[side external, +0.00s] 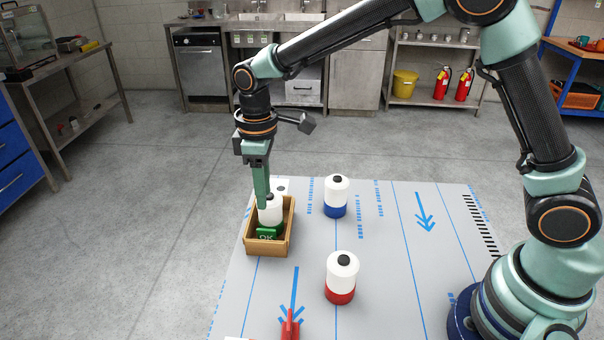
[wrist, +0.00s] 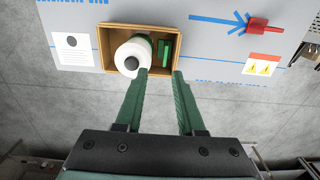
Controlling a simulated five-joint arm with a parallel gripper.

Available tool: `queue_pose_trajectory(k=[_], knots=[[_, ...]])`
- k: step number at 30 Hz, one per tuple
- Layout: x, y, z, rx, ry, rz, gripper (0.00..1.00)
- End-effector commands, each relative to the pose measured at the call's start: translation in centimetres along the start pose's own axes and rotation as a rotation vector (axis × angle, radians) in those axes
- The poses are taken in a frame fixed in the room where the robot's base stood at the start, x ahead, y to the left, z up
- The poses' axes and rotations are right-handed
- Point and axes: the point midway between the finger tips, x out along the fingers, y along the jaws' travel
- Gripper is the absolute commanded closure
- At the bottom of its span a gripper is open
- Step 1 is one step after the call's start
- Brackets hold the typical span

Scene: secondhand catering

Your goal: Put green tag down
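The green tag (side external: 267,234), marked OK, is inside the wooden box (side external: 284,235), beside a white bottle with a black cap (side external: 271,211). In the wrist view the green tag (wrist: 165,51) lies to the right of the white bottle (wrist: 131,56), within the box walls (wrist: 104,48). My gripper (side external: 265,203) reaches down over the box. In the wrist view my gripper's fingertips (wrist: 161,72) are apart, with a gap between them and nothing clearly held. The tag shows beyond the fingertips. The bottle's lower part is partly hidden by the tag in the side view.
A blue-based bottle (side external: 335,198) and a red-based bottle (side external: 341,279) stand to the right on the grey mat (side external: 395,260). A red tag (side external: 290,326) is near the front edge. A warning card (wrist: 262,65) lies right of the box and a dotted card (wrist: 74,50) left.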

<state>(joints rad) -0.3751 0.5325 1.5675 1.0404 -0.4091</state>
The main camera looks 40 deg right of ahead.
Motion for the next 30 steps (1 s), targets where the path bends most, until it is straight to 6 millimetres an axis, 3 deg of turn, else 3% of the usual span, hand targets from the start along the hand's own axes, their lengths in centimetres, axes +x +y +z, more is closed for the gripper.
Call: queue_pose_trajectory(k=[12,20,26,30], knots=[[-8.4,0.0,0.0,0.0,0.003,0.001,0.62],[-10.6,0.1,0.3,0.008,0.005,0.002,0.62],[-12.8,1.3,3.6,0.12,0.072,0.031,0.62],[-14.4,2.2,7.9,0.259,0.151,0.065,0.62]])
